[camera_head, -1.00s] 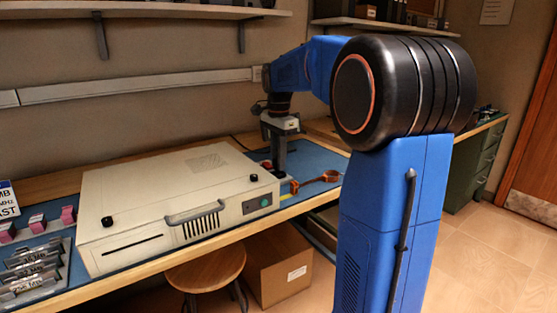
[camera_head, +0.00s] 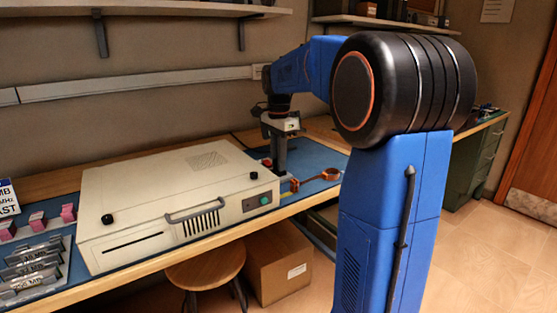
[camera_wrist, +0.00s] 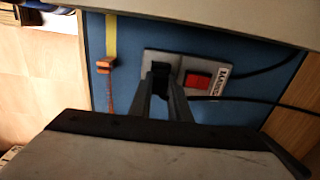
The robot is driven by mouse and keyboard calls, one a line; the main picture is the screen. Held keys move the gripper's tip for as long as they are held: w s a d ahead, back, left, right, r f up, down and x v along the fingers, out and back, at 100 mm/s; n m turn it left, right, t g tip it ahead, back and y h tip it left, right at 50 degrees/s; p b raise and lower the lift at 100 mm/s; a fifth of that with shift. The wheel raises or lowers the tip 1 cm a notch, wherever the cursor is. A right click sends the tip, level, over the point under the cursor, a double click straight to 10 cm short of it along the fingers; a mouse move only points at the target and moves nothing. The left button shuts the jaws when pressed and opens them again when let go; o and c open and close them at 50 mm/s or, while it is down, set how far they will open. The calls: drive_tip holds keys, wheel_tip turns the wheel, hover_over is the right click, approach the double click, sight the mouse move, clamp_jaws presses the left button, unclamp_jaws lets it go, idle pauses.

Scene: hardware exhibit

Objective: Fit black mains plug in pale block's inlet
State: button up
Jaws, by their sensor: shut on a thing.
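In the wrist view, the pale block (camera_wrist: 218,70) lies on the blue mat, with a red switch (camera_wrist: 198,79) and a printed label on its right part. My gripper (camera_wrist: 160,84) is shut on a small black plug (camera_wrist: 160,72), which lies over the left part of the block. The inlet is hidden behind the plug and fingers, so I cannot tell whether the plug is in it.
The beige case (camera_head: 150,195) with a front handle fills the bench left of my gripper. Orange ring-ended pieces (camera_head: 330,175) lie on the blue mat to the right. Black cables (camera_wrist: 265,68) run right of the block. A shelf (camera_head: 150,12) hangs above.

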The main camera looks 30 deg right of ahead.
drive_tip(key=shift+f, duration=0.35)
idle(0.3)
drive_tip(key=o, duration=0.9)
drive_tip(key=o, duration=0.3)
drive_tip(key=shift+r, duration=0.75)
idle(0.6)
drive_tip(key=shift+r, duration=2.85)
